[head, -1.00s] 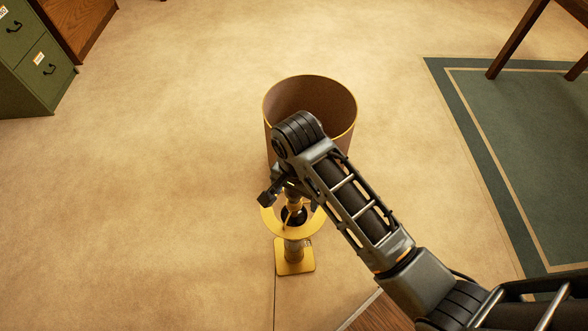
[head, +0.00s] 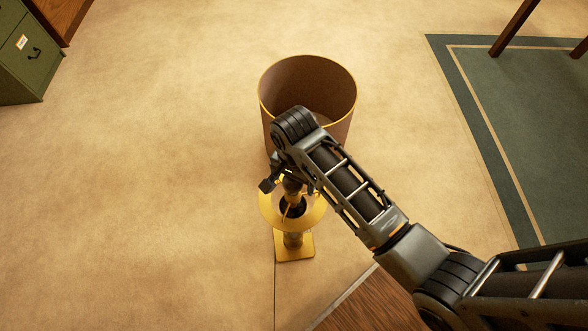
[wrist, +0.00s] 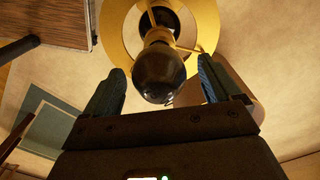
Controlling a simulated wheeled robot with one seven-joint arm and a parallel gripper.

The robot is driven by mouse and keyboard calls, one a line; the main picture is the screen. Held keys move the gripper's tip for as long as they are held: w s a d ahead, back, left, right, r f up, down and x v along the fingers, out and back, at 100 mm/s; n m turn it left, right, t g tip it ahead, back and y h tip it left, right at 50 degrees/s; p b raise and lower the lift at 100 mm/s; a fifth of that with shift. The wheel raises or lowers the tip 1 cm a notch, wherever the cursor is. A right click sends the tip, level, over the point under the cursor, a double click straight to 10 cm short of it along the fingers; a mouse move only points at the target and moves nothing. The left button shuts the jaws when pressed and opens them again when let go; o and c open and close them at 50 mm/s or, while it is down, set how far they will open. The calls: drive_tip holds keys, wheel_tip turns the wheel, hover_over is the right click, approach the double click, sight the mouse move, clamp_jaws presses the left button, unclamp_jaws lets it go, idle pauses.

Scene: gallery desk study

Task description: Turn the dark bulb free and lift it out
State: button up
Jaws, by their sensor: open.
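The dark bulb (wrist: 158,72) is a glossy black globe in the wrist view, seated in a dark socket (wrist: 160,20) at the centre of a brass ring held by thin spokes. My gripper (wrist: 160,90) is open, with one blue-padded finger on each side of the bulb and visible space between. In the head view my gripper (head: 287,180) hangs over the brass lamp (head: 293,240), which stands on a square base. The bulb is mostly hidden there by my wrist.
A brown drum-shaped bin or shade (head: 335,95) with a gold rim stands open just behind the lamp. A green cabinet (head: 30,60) is at the upper left and a green rug (head: 530,130) at right. A wooden surface (head: 365,305) lies at the bottom. The carpet at left is clear.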

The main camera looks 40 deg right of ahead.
drive_tip(key=shift+f, duration=1.05)
drive_tip(key=shift+c, duration=0.4)
drive_tip(key=c, duration=0.7)
drive_tip(key=shift+r+n+p, duration=0.1)
drive_tip(key=shift+n+p, duration=0.7)
drive_tip(key=shift+n, duration=0.2)
drive_tip(key=shift+c, duration=0.2)
drive_tip(key=shift+n+p, duration=0.55)
drive_tip(key=shift+n, duration=0.55)
drive_tip(key=shift+w+a, duration=0.1)
drive_tip(key=shift+p, duration=0.3)
